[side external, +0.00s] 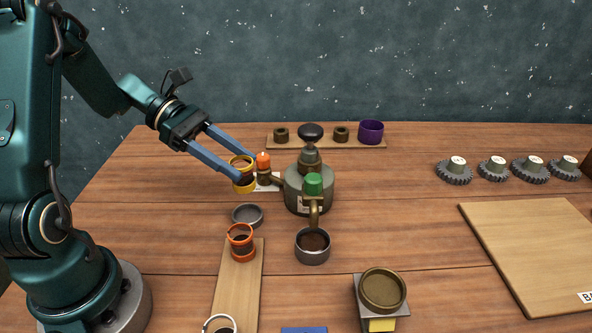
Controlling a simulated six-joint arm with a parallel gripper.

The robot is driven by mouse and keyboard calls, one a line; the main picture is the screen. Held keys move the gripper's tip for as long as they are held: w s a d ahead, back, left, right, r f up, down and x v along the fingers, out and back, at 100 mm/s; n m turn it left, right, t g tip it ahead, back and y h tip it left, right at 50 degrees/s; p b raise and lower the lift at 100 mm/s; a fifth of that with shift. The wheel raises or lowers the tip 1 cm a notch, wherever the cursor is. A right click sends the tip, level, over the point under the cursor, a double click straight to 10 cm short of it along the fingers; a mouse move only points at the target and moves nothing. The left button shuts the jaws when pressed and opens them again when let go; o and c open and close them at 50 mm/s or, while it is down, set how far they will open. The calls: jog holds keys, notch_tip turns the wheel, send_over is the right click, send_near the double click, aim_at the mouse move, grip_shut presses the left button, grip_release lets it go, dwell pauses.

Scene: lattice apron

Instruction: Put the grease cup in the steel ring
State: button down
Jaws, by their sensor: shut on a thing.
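My gripper (247,165) is shut on a yellow-banded cup (243,184), which looks like a grease cup, and holds it slightly tilted. The cup appears to be above the table, left of the grey machine. A low grey round ring or dish (248,215) lies on the table just below it in the picture; it may be the steel ring. A grey metal-rimmed round holder (312,257) stands under the green-topped spout, with a dark inside. I cannot tell for sure which of these is the steel ring.
The grey machine (295,190) with a black knob and an orange-topped side fitting stands close right of the cup. An orange-banded cup (241,246) and a pale-rimmed one stand on a wooden strip (237,285). Gears (453,172) and a board (530,250) lie right.

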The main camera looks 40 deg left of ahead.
jog(key=shift+f, duration=3.85)
jog(key=shift+f, duration=0.15)
jog(key=shift+c, duration=1.5)
grip_release()
jog(key=shift+a, duration=0.1)
